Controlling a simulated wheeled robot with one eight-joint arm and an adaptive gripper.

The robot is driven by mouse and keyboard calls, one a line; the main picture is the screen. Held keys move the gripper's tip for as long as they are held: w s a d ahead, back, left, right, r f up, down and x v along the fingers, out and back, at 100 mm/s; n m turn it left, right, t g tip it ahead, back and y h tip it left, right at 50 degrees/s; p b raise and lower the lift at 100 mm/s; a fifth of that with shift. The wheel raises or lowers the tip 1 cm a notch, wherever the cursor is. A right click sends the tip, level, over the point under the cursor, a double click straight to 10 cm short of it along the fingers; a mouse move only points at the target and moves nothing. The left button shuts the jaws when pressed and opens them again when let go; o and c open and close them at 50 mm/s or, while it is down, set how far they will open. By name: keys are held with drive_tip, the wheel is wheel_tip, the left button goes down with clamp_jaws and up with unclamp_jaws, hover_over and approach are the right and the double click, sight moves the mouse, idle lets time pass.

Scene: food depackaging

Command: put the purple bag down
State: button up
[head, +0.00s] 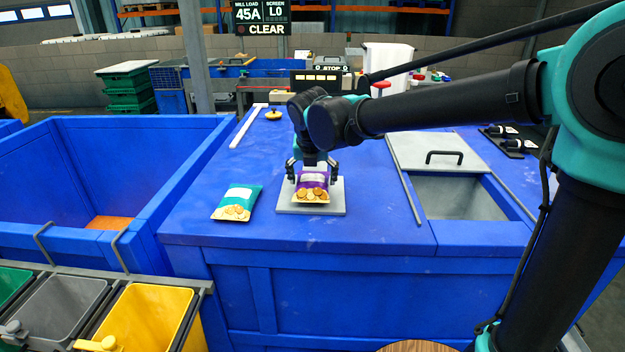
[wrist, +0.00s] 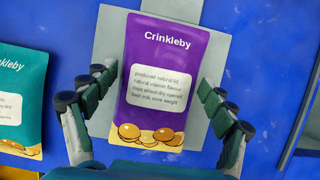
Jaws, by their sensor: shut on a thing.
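The purple bag (head: 311,187), labelled Crinkleby, is between the fingers of my gripper (head: 313,173) at a grey square plate (head: 325,208) on the blue table. In the wrist view the purple bag (wrist: 168,80) fills the middle, with the finger pads of my gripper (wrist: 163,112) on both sides of it. My gripper is shut on the bag. The bag appears over the plate; I cannot tell whether it touches it. The grey plate (wrist: 212,45) shows behind the bag in the wrist view.
A teal bag (head: 237,202) lies left of the plate; it also shows in the wrist view (wrist: 20,95). A grey hatch opening (head: 455,198) is to the right. A large blue bin (head: 85,175) stands left. A yellow bin (head: 148,317) is at front left.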

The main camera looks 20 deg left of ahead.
sight(311, 188)
drive_tip(key=shift+f, duration=0.2)
drive_tip(key=o, duration=1.1)
drive_tip(key=shift+o, duration=0.2)
drive_tip(key=v, duration=1.2)
drive_tip(key=shift+s, duration=0.1)
